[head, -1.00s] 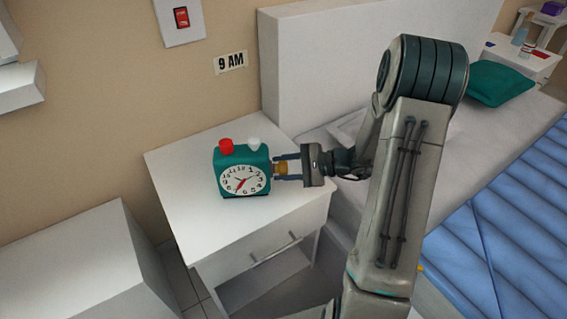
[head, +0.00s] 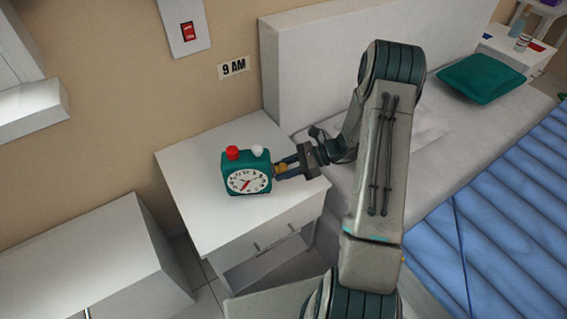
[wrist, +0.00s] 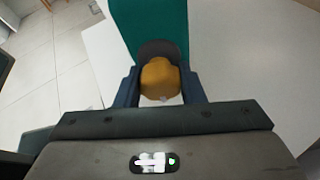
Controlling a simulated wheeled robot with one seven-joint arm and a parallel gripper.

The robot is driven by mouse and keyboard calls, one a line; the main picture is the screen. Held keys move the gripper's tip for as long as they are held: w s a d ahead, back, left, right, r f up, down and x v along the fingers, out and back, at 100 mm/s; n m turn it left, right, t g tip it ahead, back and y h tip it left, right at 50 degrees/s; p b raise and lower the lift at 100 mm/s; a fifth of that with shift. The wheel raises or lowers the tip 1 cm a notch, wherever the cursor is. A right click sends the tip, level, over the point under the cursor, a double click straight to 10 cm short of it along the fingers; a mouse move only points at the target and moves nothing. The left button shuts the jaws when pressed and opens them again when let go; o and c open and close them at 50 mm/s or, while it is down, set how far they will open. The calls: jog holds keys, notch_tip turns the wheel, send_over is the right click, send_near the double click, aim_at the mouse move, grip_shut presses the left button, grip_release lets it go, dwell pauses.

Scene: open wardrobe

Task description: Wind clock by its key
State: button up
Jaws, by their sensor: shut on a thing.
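The teal clock (head: 233,184) stands upright on the white nightstand, with its white dial (head: 248,181) facing forward and a red and a white button on top. Its yellow key (head: 281,170) sticks out of its right side. My gripper (head: 284,169) is at that side, shut on the key. In the wrist view the yellow key (wrist: 160,79) sits between the two blue fingers of my gripper (wrist: 160,90), on a dark round base against the teal clock side (wrist: 150,22).
The white nightstand (head: 195,205) has free room around the clock. The bed (head: 470,190) with a teal pillow (head: 482,79) is at the right. A white cabinet (head: 90,255) stands at the left.

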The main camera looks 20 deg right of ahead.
jog(key=shift+m+g+p, duration=0.3)
jog(key=shift+p, duration=0.05)
dwell(0.4)
jog(key=o, duration=1)
jog(key=shift+d, duration=0.1)
jog(key=v, duration=1.3)
jog(key=shift+d+r, duration=0.1)
jog(key=shift+d, duration=0.3)
